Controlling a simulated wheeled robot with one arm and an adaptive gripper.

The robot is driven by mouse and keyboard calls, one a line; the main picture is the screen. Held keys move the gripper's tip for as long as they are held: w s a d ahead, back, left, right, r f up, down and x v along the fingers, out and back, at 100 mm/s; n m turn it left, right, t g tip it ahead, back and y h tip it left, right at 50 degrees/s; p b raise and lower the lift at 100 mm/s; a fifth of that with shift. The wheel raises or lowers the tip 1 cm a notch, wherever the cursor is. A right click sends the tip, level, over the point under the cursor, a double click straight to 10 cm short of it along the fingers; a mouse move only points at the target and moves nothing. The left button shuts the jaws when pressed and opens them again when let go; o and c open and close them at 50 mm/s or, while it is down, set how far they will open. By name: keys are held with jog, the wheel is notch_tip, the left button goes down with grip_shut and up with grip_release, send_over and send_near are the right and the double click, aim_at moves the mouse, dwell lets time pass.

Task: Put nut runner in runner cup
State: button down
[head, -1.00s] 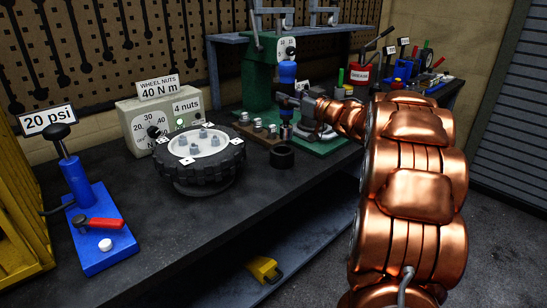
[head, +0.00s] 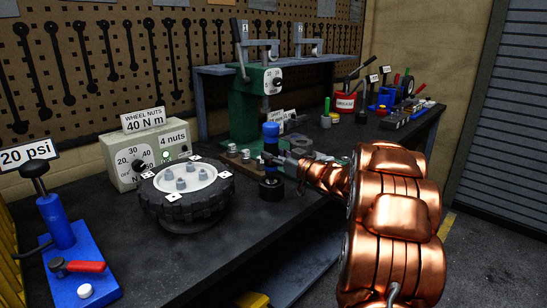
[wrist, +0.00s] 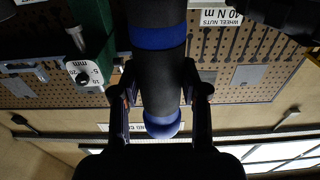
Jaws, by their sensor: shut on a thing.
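The nut runner (head: 271,131) is an upright dark cylinder with a blue top and a blue band. My gripper (head: 277,158) is shut on its dark middle. In the wrist view the fingers of my gripper (wrist: 162,92) stand on both sides of the runner (wrist: 158,75), with its blue cap towards the lower part of the picture. The runner cup (head: 271,189) is a short black ring on the bench, directly below the runner in the head view. The runner's lower end is at the cup's mouth; I cannot tell whether it is inside.
The wheel (head: 187,193) with its nuts lies left of the cup. The wheel nuts control box (head: 150,158) stands behind it. A green press (head: 252,103) and a row of metal nuts (head: 246,156) are behind the cup. A blue pump (head: 66,235) is at front left.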

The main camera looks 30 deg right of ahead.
jog(key=shift+f, duration=0.4)
jog(key=c, duration=0.6)
grip_release()
jog(key=shift+s, duration=0.15)
jog(key=b+v, duration=0.1)
jog(key=v, duration=1)
jog(key=shift+s, duration=0.4)
jog(key=shift+d, duration=0.1)
